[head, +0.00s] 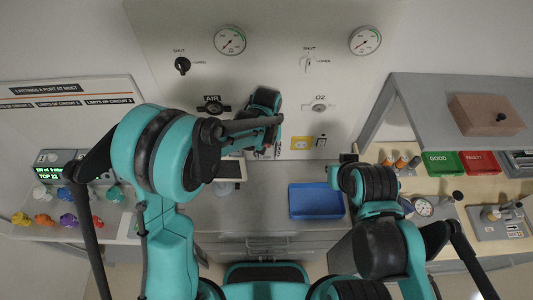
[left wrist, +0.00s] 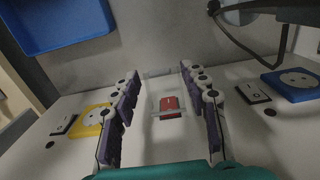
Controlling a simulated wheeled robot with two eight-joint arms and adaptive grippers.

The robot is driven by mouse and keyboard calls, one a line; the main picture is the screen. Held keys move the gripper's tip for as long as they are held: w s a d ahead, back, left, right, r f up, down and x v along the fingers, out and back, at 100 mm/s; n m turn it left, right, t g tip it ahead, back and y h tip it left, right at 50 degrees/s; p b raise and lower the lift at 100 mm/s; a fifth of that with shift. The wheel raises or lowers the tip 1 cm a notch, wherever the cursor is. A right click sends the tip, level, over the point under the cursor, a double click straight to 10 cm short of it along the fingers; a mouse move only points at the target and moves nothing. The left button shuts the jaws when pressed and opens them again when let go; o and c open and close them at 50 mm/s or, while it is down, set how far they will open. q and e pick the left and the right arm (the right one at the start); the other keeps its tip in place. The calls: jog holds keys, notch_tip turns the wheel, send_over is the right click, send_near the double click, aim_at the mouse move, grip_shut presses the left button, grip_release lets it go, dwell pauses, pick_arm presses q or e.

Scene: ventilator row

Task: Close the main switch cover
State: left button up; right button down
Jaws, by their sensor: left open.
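The main switch shows in the left wrist view as a red rocker (left wrist: 169,104) on the pale wall panel. A clear, pale-edged cover (left wrist: 154,106) shows around it; I cannot tell how far it stands open. My left gripper (left wrist: 165,108) is open, with one finger on each side of the switch and nothing held between them. In the head view, my left gripper (head: 268,150) is at the lower wall panel, left of the yellow socket, and hides the switch. The end of my right arm (head: 347,158) is near the blue tray; its fingers are not clear.
A yellow socket (head: 300,143) is right of my left gripper; a blue socket (left wrist: 290,84) shows in the wrist view. A blue tray (head: 317,201) lies on the grey counter (head: 265,190). Valves (head: 319,104) and gauges are above. A grey shelf (head: 440,90) is at right.

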pick_arm(q)
jog(key=shift+s+f, duration=0.1)
jog(key=shift+f, duration=0.2)
grip_shut()
jog(key=shift+f, duration=0.1)
